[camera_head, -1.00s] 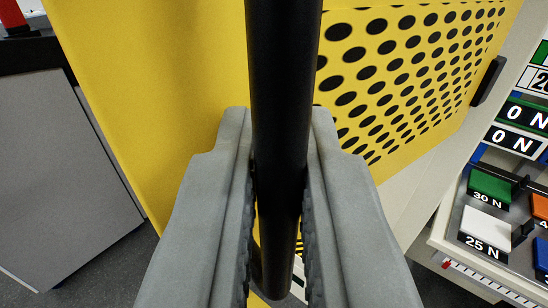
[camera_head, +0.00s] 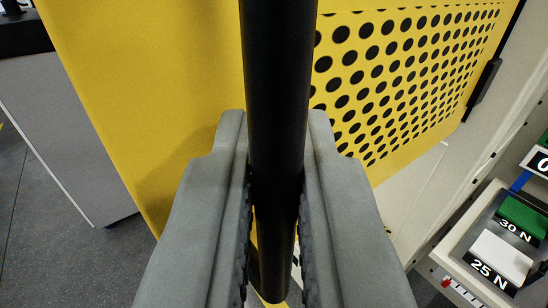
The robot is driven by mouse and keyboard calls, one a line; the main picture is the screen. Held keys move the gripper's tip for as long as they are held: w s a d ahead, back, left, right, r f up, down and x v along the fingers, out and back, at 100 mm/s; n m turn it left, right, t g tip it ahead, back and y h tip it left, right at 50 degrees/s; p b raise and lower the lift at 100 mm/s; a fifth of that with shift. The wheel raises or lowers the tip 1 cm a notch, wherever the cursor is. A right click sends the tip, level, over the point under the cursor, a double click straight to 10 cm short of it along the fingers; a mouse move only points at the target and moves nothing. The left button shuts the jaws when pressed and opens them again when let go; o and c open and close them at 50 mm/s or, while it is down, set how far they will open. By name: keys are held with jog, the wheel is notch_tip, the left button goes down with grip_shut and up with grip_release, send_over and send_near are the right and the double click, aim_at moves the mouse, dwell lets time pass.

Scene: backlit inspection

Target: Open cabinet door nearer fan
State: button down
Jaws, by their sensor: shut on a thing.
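A yellow cabinet door (camera_head: 150,110) with a panel of round black holes fills the upper middle of the view. A black vertical bar handle (camera_head: 277,90) stands in front of it. My gripper (camera_head: 276,135) is shut on the handle, with one grey finger on each side of it. The lower end of the handle shows between the fingers. A dark gap shows along the door's right edge beside a black fitting (camera_head: 484,82). No fan can be made out in this view.
At the right is a pale unit with a drawer or tray holding a green block (camera_head: 522,215) marked 30 N and a white block (camera_head: 500,257) marked 25 N. A grey cabinet (camera_head: 65,130) with a dark top stands at the left. Grey floor (camera_head: 50,240) shows at the lower left.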

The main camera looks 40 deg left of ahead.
jog(key=shift+s+d+y, duration=0.1)
jog(key=shift+d+y, duration=0.2)
jog(key=shift+d, duration=0.2)
jog(key=c, duration=1.6)
grip_release()
jog(key=shift+s, duration=0.1)
jog(key=v, duration=1.7)
jog(key=shift+s+d+r, duration=0.1)
jog(key=shift+d+r, duration=0.1)
jog(key=shift+d, duration=0.05)
